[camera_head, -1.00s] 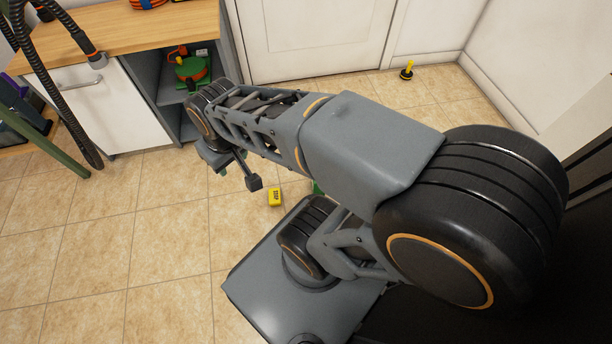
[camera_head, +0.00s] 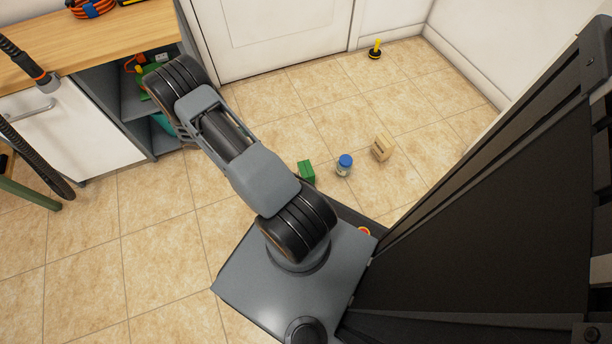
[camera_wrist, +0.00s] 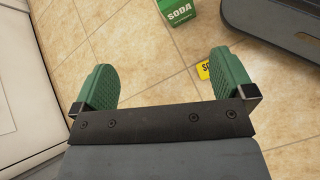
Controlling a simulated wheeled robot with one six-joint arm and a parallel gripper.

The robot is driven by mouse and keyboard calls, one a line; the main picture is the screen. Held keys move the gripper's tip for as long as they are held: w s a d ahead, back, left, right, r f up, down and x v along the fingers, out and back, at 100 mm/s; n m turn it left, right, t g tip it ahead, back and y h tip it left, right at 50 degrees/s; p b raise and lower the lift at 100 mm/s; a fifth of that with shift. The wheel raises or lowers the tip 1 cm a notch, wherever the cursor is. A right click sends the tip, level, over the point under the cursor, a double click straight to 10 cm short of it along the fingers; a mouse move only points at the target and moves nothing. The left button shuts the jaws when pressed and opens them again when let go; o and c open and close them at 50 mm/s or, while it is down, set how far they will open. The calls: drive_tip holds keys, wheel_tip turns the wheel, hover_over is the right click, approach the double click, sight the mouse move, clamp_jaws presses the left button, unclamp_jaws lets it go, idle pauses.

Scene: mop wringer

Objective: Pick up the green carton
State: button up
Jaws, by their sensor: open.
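The green carton (camera_head: 306,172) stands on the tiled floor just right of my arm in the head view. The carton lies beyond the fingertips and is not touched. In the head view my gripper is hidden behind the arm.
A yellow block (camera_wrist: 203,71) is partly behind the right finger. A blue-lidded jar (camera_head: 344,165) and a tan box (camera_head: 383,147) stand right of the carton. A wooden-topped cabinet (camera_head: 110,45) is at the upper left. A yellow-handled plunger (camera_head: 375,49) stands by the far wall.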

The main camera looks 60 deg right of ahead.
sight(302, 170)
drive_tip(key=s+d+f+n+h, duration=0.1)
drive_tip(key=s+d+f, duration=0.2)
drive_tip(key=f, duration=0.3)
drive_tip(key=s+d+f+n+g+h+b, duration=0.1)
drive_tip(key=s+d+f, duration=0.2)
drive_tip(key=s+f, duration=0.2)
drive_tip(key=s+d+f+n+h+b, duration=0.1)
drive_tip(key=s+d+f+n, duration=0.1)
drive_tip(key=f, duration=0.6)
drive_tip(key=shift+s+d+f+g, duration=0.2)
drive_tip(key=shift+s+d, duration=0.15)
drive_tip(key=shift+s, duration=0.3)
drive_tip(key=shift+s+d+f+g, duration=0.1)
drive_tip(key=shift+s+d+f, duration=0.1)
drive_tip(key=shift+s+d, duration=0.3)
drive_tip(key=shift+b+x, duration=1.25)
drive_tip(key=shift+x, duration=1.9)
drive_tip(key=shift+s+a+r, duration=0.1)
drive_tip(key=shift+s, duration=0.1)
drive_tip(key=shift+c, duration=0.2)
drive_tip(key=c, duration=0.9)
